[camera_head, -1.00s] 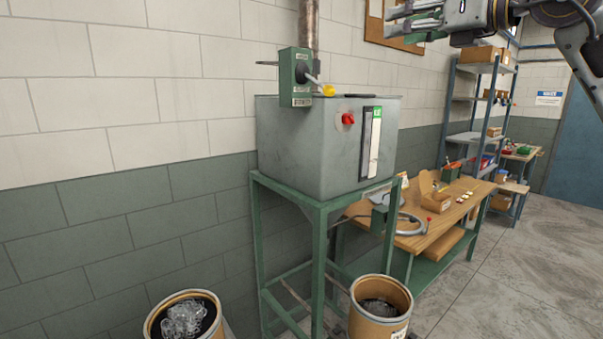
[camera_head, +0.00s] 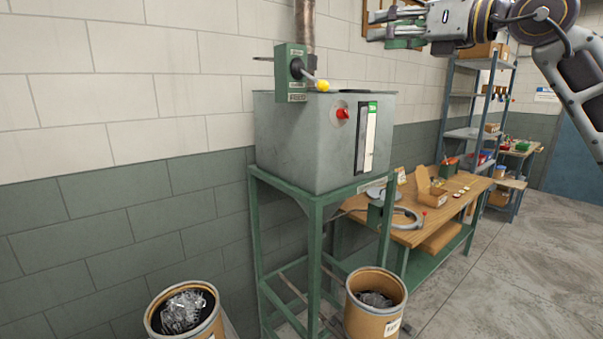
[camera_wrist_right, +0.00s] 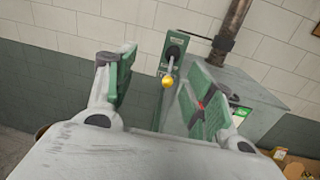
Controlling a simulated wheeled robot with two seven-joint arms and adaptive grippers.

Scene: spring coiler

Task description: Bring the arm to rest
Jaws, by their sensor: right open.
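My right gripper (camera_head: 398,28) is at the top of the head view, its arm coming in from the upper right. It is open and empty, clear of the machine and to the right of and above it. In the right wrist view the two green-padded fingers of the right gripper (camera_wrist_right: 158,85) stand wide apart. Between them, farther off, shows the lever with a yellow knob (camera_wrist_right: 167,82) on its green switch box. In the head view the yellow knob (camera_head: 322,86) sits at the top left of the grey machine (camera_head: 300,142). My left gripper is out of view.
The grey machine stands on a green frame (camera_head: 317,235) against the wall. Two drums stand on the floor, one at lower left (camera_head: 158,318) and one at the frame's right (camera_head: 372,325). A wooden workbench (camera_head: 412,236) and blue-grey shelves (camera_head: 447,105) stand to the right.

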